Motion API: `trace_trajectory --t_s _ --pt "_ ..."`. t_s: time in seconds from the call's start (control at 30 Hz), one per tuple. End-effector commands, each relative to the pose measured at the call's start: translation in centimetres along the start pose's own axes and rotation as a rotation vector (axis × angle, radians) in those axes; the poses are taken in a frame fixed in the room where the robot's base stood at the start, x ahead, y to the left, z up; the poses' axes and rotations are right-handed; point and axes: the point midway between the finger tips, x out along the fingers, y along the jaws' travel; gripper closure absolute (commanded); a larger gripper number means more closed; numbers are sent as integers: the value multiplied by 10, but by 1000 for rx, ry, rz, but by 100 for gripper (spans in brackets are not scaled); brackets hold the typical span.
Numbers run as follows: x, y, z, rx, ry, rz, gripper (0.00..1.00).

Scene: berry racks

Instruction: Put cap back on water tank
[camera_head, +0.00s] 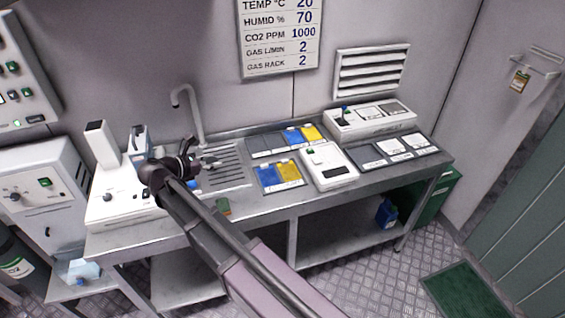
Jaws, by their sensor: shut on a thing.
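My gripper (198,158) is over the left part of the steel bench, close to the sink tap and drainer. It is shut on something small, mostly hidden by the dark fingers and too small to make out. A small blue patch (193,184) shows just below it; I cannot tell what it is. No cap can be made out for certain. A pale blue container (84,271), possibly the water tank, is on a low shelf at lower left, apart from my gripper. Its top is too small to read.
A white device (122,207) stands at the bench's left end, left of my gripper. The tap (195,115) rises behind it. Blue and yellow trays (280,177) and a white instrument (328,167) fill the middle. A blue jug (386,212) is on the lower shelf.

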Motion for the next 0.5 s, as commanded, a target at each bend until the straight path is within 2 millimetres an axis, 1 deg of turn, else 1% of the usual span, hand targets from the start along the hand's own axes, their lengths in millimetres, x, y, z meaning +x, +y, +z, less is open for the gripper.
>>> trace_trajectory --t_s 0.33,0.5 --pt "2 -1 0 1 0 -2 80" --pt "0 -5 -9 -4 0 9 80"
